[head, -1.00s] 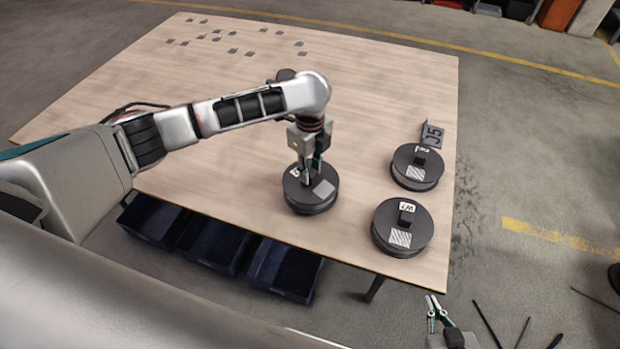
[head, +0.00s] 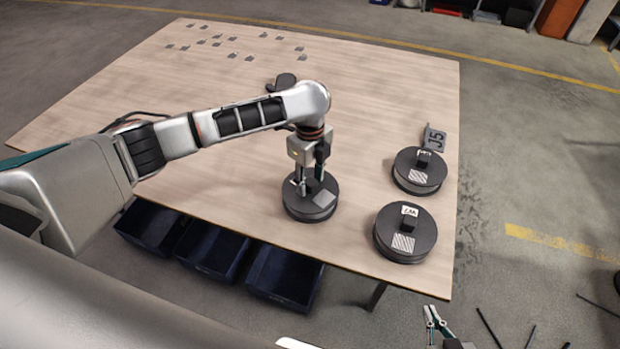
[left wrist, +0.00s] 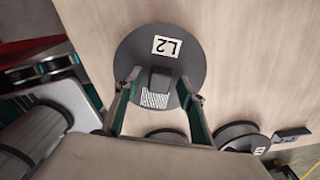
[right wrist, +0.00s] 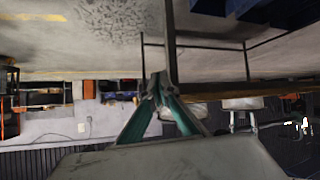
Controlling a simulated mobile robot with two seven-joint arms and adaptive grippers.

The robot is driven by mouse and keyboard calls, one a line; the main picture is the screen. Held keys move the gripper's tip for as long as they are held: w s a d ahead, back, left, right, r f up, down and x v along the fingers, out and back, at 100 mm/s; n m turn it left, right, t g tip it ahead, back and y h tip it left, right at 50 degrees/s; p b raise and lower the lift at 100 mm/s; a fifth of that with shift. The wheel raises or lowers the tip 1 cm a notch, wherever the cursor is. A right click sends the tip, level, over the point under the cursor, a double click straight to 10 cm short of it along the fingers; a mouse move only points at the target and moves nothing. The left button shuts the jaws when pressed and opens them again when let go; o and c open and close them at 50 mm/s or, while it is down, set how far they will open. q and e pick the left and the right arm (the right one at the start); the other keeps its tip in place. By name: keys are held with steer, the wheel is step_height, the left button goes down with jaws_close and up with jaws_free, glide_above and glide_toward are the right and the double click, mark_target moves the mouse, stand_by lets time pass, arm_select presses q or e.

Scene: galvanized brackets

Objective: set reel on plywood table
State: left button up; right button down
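A black reel (head: 313,212) lies flat on the plywood table (head: 230,130) near its front edge. In the left wrist view the reel (left wrist: 130,60) has a white L2 label and a raised hub block with a striped patch. My left gripper (head: 312,188) is over the reel. Its fingers (left wrist: 160,90) stand apart on either side of the hub block, with gaps showing between. My right gripper (head: 433,312) is off the table, beyond the front edge. In the right wrist view its fingertips (right wrist: 160,84) meet with nothing held.
Two more black reels, one labelled W7 (head: 404,246) and one behind it (head: 418,183), lie to the right by a J5 sign (head: 434,139). Small grey pieces (head: 218,42) lie at the back left. Dark blue bins (head: 284,276) sit below the front edge.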

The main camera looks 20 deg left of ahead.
steer(key=shift+f, duration=0.1)
arm_select(q)
steer(key=shift+r, duration=0.2)
step_height(320, 180, up, 4)
steer(key=p, duration=0.4)
steer(key=shift+p, duration=0.4)
step_height(320, 180, up, 3)
steer(key=shift+w+f+p, duration=0.1)
steer(key=shift+f+p, duration=0.1)
steer(key=shift+p, duration=0.15)
steer(key=shift+r, duration=2.65)
arm_select(e)
steer(key=shift+s+d+r+h, duration=0.2)
steer(key=shift+s+d+r, duration=0.15)
steer(key=shift+r, duration=0.35)
steer(key=shift+s+d+r+h, duration=0.25)
steer(key=shift+d+r, duration=0.2)
steer(key=shift+r, duration=0.2)
steer(key=shift+d, duration=0.3)
